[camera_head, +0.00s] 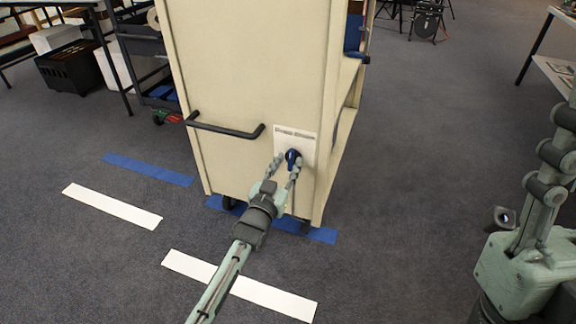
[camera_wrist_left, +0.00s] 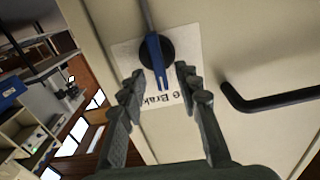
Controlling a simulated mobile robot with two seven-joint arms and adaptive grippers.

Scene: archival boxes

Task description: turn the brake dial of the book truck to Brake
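The book truck (camera_head: 245,70) is a tall cream cabinet. A white label plate (camera_head: 309,140) on its end panel carries the brake dial (camera_head: 292,158), a dark disc with a blue pointer. In the left wrist view the dial (camera_wrist_left: 155,50) shows upside down, its blue pointer running toward the lettering, where "Brak" is readable. I cannot tell its exact setting. My left gripper (camera_head: 286,161) is at the dial, fingers apart on either side of the pointer. In the wrist view the gripper (camera_wrist_left: 160,71) shows gaps beside the pointer.
A black handle (camera_head: 225,129) sticks out left of the dial. Blue tape (camera_head: 148,169) and white strips (camera_head: 112,206) mark the carpet. A dark cart (camera_head: 145,60) stands behind on the left. A table (camera_head: 555,70) is at far right. Carpet right of the truck is clear.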

